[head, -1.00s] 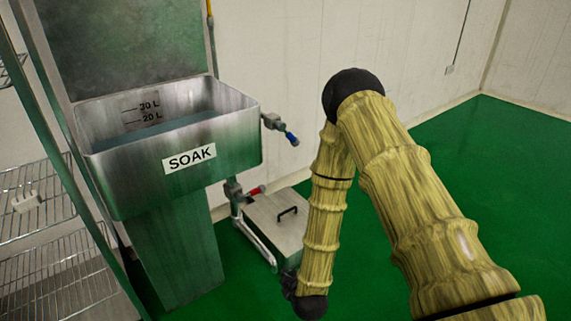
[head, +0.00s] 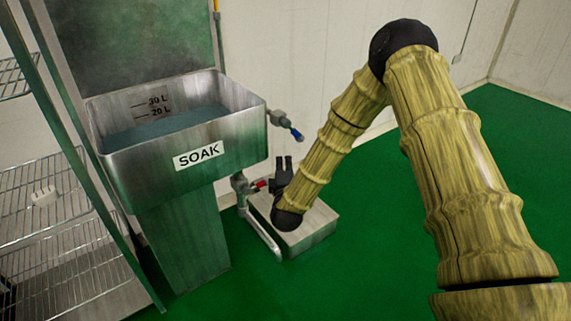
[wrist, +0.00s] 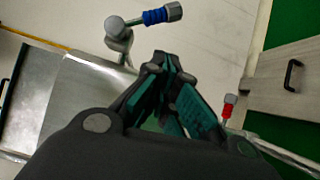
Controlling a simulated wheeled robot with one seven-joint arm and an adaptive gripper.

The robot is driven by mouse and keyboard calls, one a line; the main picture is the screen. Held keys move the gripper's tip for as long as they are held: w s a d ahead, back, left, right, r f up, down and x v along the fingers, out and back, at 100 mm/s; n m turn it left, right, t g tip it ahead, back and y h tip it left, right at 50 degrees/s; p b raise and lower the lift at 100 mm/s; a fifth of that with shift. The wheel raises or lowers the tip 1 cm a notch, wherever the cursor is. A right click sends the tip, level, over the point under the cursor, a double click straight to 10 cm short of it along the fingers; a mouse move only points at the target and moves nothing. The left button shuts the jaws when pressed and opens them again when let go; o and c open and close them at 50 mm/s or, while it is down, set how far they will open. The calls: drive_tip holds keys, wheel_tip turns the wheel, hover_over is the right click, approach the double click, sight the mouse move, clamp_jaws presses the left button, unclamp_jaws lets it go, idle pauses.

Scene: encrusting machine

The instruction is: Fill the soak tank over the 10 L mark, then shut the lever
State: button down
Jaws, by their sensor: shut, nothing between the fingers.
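The steel soak tank (head: 235,146) stands at left, with a SOAK label. Water (head: 165,127) in it lies just below the 20 L mark (head: 160,111); the 30 L mark shows above it and no 10 L mark is visible. A blue-handled lever (head: 296,134) sits on a valve at the tank's right side; it also shows at the top of the wrist view (wrist: 157,16). A red-handled lever (head: 260,185) is on the lower pipe, also in the wrist view (wrist: 229,105). My gripper (head: 283,160) is shut and empty, pointing up, below the blue lever and beside the red one.
A metal box (head: 315,228) with a dark handle (wrist: 291,77) stands on the green floor under my gripper. A drain pipe (head: 262,236) runs beside it. Wire shelves (head: 45,215) stand at the left. The floor to the right is clear.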

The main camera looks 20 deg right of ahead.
drive_tip(key=w+d+b, duration=0.1)
drive_tip(key=w+d, duration=0.4)
drive_tip(key=w, duration=0.4)
drive_tip(key=shift+r+b, duration=0.2)
drive_tip(key=shift+b, duration=0.15)
drive_tip(key=shift+w, duration=0.1)
drive_tip(key=shift+d+r+p, duration=0.1)
drive_tip(key=shift+p, duration=0.2)
drive_tip(key=shift+d, duration=0.15)
drive_tip(key=shift+n, duration=0.3)
